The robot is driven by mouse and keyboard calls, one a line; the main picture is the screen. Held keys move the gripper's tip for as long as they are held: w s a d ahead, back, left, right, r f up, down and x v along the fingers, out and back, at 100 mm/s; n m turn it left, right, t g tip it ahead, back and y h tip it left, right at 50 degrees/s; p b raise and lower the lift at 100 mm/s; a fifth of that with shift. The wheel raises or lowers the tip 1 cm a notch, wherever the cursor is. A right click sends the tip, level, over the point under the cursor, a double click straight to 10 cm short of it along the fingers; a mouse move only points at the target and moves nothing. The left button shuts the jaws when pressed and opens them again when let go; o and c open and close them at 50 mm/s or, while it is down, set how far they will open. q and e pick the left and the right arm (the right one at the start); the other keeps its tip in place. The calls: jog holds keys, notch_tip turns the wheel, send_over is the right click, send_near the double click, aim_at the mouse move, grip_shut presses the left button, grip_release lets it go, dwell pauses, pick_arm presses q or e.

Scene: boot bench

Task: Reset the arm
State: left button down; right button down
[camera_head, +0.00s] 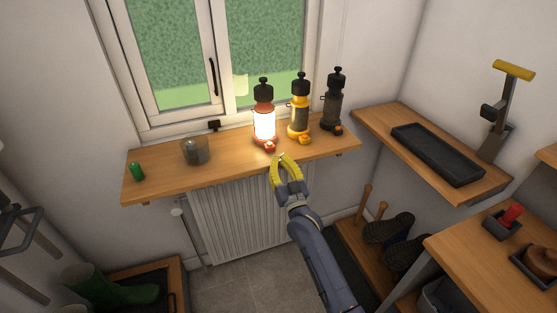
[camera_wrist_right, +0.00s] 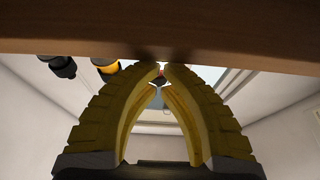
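My right gripper (camera_head: 281,156) has yellow fingers and is just in front of the shelf's front edge, below the lit red lantern (camera_head: 264,122). In the right wrist view its fingertips (camera_wrist_right: 163,69) come together with only a sliver between them, and it holds nothing. The underside or edge of the wooden shelf (camera_wrist_right: 60,32) crosses the top of that view, close to the fingertips. I cannot tell whether they touch it. My left gripper is not in view.
On the window shelf (camera_head: 235,163) stand an unlit yellow lantern (camera_head: 299,118), a dark lantern (camera_head: 335,106), a glass cup (camera_head: 195,151) and a small green item (camera_head: 136,172). A radiator (camera_head: 240,220) is below. Right are a black tray (camera_head: 437,153) and boots (camera_head: 390,228).

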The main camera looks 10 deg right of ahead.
jog(key=shift+f, duration=0.25)
jog(key=s+d+f+n+g+h, duration=0.2)
jog(key=s+d+f+g, duration=0.2)
jog(key=s+f, duration=0.5)
jog(key=s+d+f+n+g+h, duration=0.1)
jog(key=s+d+f+n+g, duration=0.1)
jog(key=s+d+f+g, duration=0.65)
jog(key=s+d+n+g+h, duration=0.1)
jog(key=s+d+h, duration=0.3)
jog(key=s, duration=0.8)
jog(key=s+d+g+h, duration=0.1)
jog(key=s+d+h, duration=0.35)
jog(key=s, duration=0.85)
jog(key=s+a+f+g+y, duration=0.1)
jog(key=s+a+f+y, duration=0.15)
jog(key=f, duration=1.35)
jog(key=s+a+f+g+y, duration=0.1)
jog(key=f+g+y, duration=0.15)
jog(key=f, duration=1.35)
jog(key=s+f+m+g+y, duration=0.1)
jog(key=s+f+m+g, duration=0.1)
jog(key=s+f, duration=1.7)
jog(key=shift+s+a+m, duration=0.2)
jog(key=shift+s+m, duration=0.2)
jog(key=shift+m, duration=0.3)
